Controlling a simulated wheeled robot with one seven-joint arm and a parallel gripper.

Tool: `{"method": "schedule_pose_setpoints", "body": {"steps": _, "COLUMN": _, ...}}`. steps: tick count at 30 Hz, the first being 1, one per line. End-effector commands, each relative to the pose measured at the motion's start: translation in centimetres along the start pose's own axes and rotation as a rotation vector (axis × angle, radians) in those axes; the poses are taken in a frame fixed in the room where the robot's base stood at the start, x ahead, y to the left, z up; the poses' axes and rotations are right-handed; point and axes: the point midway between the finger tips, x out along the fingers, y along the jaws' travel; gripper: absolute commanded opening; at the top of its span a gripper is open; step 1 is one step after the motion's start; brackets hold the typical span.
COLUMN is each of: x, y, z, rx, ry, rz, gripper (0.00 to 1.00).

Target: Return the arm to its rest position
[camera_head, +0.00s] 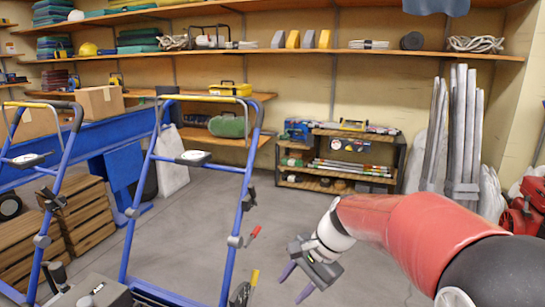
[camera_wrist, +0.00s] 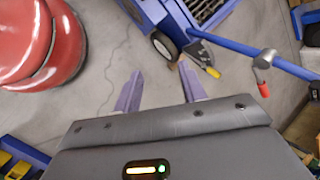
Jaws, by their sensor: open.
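My gripper (camera_head: 297,283) hangs at the end of my red arm, at the lower middle right of the head view. It is open and empty, and its two purple fingers point down and to the left over the grey floor. In the wrist view my gripper (camera_wrist: 156,92) shows both fingers apart, with bare floor between them. No object touches the fingers.
Blue-framed aerators (camera_head: 245,190) stand in a row at the left. A red-tipped lever (camera_head: 254,232) sticks out towards my gripper. A low shelf (camera_head: 400,157) stands at the back wall. A red machine (camera_head: 530,207) is at the right. The middle floor is clear.

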Motion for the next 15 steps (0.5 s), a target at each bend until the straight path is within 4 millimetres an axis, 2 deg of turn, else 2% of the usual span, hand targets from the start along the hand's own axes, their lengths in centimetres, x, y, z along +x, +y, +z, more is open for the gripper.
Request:
{"method": "schedule_pose_setpoints", "body": {"steps": 1, "x": -1.6, "y": 1.3, "z": 1.3, "rx": -0.076, "ry": 0.061, "rz": 0.013, "gripper": 0.41}}
{"method": "schedule_pose_setpoints", "body": {"steps": 6, "x": -5.5, "y": 6.3, "z": 4.2, "rx": -0.340, "ry": 0.254, "rz": 0.081, "gripper": 0.41}}
{"method": "schedule_pose_setpoints", "body": {"steps": 10, "x": -7.8, "y": 10.4, "z": 6.0, "rx": -0.533, "ry": 0.389, "rz": 0.142, "gripper": 0.41}}
{"method": "schedule_pose_setpoints", "body": {"steps": 15, "x": -9.6, "y": 14.9, "z": 7.6, "rx": -0.744, "ry": 0.530, "rz": 0.220, "gripper": 0.41}}
